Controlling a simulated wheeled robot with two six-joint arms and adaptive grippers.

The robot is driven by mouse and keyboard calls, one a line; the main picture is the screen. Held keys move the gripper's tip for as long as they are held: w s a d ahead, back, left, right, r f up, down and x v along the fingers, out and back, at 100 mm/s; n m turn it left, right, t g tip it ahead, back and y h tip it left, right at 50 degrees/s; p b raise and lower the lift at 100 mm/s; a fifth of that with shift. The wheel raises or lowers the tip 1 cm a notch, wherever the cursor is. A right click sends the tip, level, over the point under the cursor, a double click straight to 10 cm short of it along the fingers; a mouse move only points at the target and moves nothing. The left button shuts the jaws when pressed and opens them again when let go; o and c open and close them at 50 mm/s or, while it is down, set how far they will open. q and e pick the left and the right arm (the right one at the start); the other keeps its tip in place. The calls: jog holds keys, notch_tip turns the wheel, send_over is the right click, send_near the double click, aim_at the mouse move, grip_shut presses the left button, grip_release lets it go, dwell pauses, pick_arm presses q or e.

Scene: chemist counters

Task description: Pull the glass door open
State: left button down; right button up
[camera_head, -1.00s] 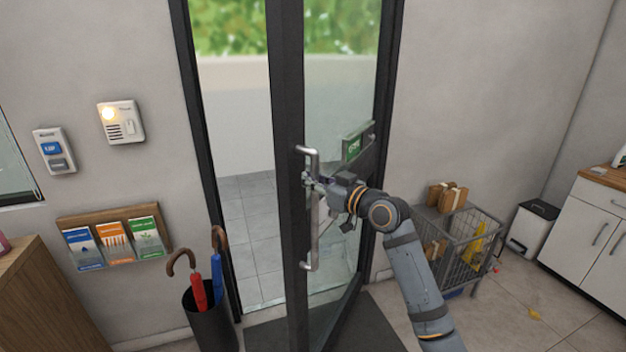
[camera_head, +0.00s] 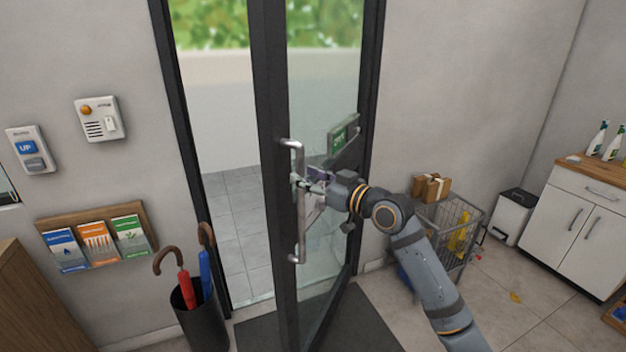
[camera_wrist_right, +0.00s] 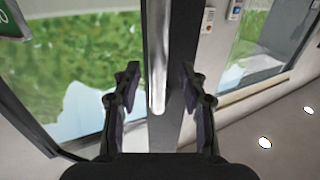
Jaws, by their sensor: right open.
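The glass door (camera_head: 318,110) has a dark frame and stands partly open, with a clear gap between its free edge and the left jamb. Its long vertical metal handle (camera_head: 299,225) is on the near face by that edge. My right gripper (camera_head: 304,182) is at the upper part of the handle. In the right wrist view its two open fingers (camera_wrist_right: 160,82) stand on either side of the handle bar (camera_wrist_right: 157,60), with space visible beside it. Whether a finger touches the bar is unclear. My left gripper is out of view.
An umbrella stand (camera_head: 202,318) is left of the doorway, below a leaflet rack (camera_head: 95,215). A wire basket (camera_head: 455,222) with boxes, a white bin (camera_head: 513,218) and a white cabinet (camera_head: 570,205) stand at right. A dark mat (camera_head: 362,318) lies by the door.

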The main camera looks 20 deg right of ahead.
jog(key=v, duration=0.3)
jog(key=shift+s, duration=0.2)
jog(key=shift+d, duration=0.1)
